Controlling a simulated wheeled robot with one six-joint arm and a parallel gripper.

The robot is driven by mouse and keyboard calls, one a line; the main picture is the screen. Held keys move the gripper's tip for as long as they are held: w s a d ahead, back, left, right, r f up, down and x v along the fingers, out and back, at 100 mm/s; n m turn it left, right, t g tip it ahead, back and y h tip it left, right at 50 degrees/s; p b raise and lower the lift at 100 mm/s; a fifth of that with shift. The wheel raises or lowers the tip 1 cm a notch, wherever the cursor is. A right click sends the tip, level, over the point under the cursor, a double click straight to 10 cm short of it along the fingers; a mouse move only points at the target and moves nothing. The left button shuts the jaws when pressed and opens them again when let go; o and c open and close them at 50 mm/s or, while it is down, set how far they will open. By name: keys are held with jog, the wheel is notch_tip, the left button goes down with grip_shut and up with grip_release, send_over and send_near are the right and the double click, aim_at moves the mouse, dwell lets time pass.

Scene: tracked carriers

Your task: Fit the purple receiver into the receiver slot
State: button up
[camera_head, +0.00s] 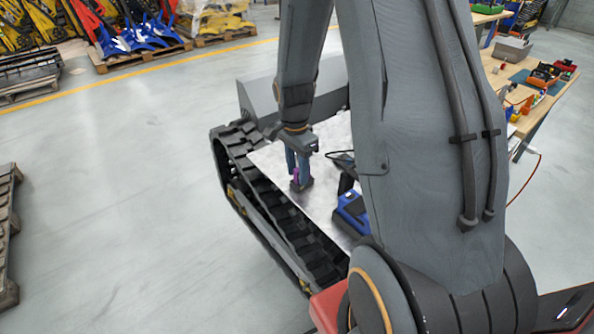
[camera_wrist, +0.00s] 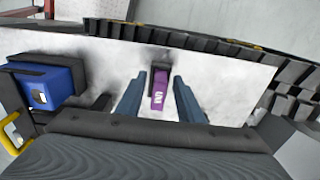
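The purple receiver (camera_wrist: 159,92) has white marking on its face and lies between my gripper's two blue-grey fingers in the wrist view. My gripper (camera_wrist: 159,77) is open, with a narrow gap visible on each side of the receiver. In the head view my gripper (camera_head: 298,172) points down over the pale plate, and the receiver (camera_head: 295,180) shows partly behind the fingers. A small dark block (camera_wrist: 160,67) meets the receiver's far end. I cannot tell whether this block is the receiver slot or how deep the receiver sits in it.
The pale plate (camera_head: 270,152) lies on a carrier with a black track (camera_head: 262,198). A blue and black box (camera_head: 352,213) stands on the plate; the wrist view shows it at left (camera_wrist: 52,84). A dark grey housing (camera_head: 262,97) rises behind the plate. Open floor lies left.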

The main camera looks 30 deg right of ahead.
notch_tip(320, 180, up, 11)
jog(key=b, duration=0.2)
jog(key=s+a+f+n, duration=0.2)
jog(key=s+a+n, duration=0.8)
jog(key=s+n, duration=0.4)
jog(key=shift+a+f+n+t+y, duration=0.3)
jog(key=shift+f+n, duration=0.1)
jog(key=shift+n, duration=0.5)
